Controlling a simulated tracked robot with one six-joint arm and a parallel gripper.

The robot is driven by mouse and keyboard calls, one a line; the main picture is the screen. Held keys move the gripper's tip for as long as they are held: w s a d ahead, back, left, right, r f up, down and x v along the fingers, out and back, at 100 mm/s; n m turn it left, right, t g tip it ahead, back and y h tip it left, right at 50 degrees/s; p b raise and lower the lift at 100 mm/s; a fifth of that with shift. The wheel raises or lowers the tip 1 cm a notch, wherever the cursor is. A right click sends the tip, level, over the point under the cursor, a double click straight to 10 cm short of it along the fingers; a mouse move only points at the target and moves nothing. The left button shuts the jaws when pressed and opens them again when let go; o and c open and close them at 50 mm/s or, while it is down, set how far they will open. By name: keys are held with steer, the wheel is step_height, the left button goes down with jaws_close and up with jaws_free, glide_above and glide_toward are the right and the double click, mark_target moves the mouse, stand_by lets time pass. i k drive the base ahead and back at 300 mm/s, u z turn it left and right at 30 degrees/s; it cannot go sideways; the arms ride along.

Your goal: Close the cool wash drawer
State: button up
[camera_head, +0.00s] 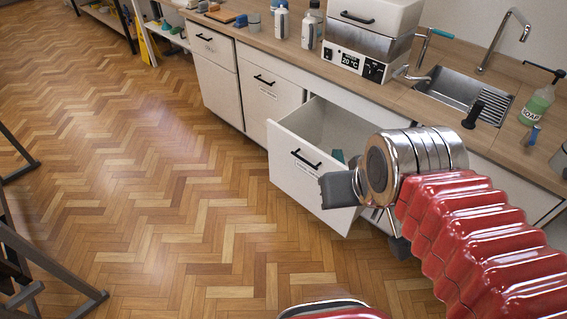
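A white drawer (293,164) stands pulled open from the counter in the middle of the view. It has a black bar handle and a label, too small to read, on its front. The finger gap is hidden by the wrist. My red ribbed arm comes in from the lower right and hides the counter fronts there.
Two shut fronts with black handles (264,80) are left of the drawer. The wooden counter (270,45) holds bottles (281,22), a white device with a display (355,62), a sink (462,88) and a soap bottle (537,104). Parquet floor (150,180) is clear; dark metal frames stand left.

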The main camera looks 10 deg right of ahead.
mark_target(300, 144)
steer(key=u, duration=0.6)
steer(key=i, duration=1)
steer(key=u, duration=0.05)
